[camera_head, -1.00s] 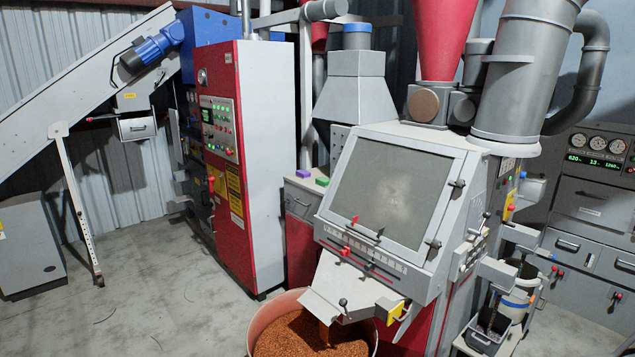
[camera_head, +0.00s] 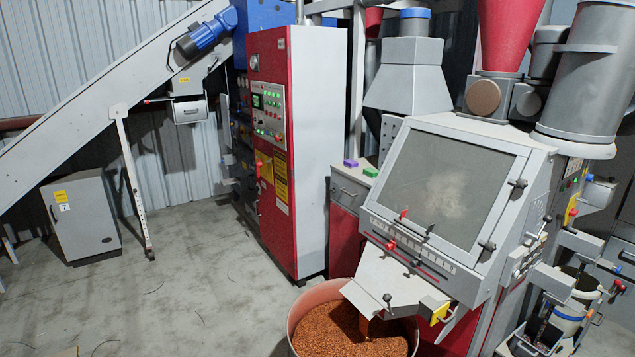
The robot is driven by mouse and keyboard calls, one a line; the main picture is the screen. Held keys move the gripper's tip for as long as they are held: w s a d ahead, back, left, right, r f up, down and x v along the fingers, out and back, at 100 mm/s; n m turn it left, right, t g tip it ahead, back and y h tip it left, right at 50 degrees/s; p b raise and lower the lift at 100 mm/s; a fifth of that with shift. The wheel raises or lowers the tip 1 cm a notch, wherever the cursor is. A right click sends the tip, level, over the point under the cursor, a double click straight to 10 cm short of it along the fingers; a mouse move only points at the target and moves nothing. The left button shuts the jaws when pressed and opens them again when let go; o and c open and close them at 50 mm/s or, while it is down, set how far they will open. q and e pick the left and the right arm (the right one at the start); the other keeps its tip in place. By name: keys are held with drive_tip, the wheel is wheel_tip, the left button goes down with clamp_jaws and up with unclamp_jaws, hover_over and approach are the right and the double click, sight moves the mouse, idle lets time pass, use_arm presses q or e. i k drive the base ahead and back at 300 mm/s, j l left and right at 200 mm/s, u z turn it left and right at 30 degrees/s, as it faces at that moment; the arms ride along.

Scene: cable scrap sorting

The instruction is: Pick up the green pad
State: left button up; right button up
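The green pad (camera_head: 370,171) is a small block. It lies on top of the grey and red drawer cabinet (camera_head: 348,185), between the tall red cabinet and the machine with the sloped window. A purple pad (camera_head: 350,163) lies just left of it on the same top. Neither of my grippers shows in the head view.
The machine (camera_head: 445,190) stands right of the pads, with its chute over a round bin (camera_head: 299,311) of copper granules. The tall red control cabinet (camera_head: 305,150) stands to their left. The concrete floor (camera_head: 200,275) at the left front is mostly open, with a few wire scraps.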

sight(372, 173)
drive_tip(key=i, duration=2.2)
drive_tip(key=i+z, duration=0.1)
drive_tip(key=i, duration=1.25)
drive_tip(key=i+j+z, duration=0.15)
drive_tip(key=i, duration=0.55)
drive_tip(key=i+j, duration=0.1)
drive_tip(key=i, duration=0.6)
drive_tip(key=l+z, duration=0.05)
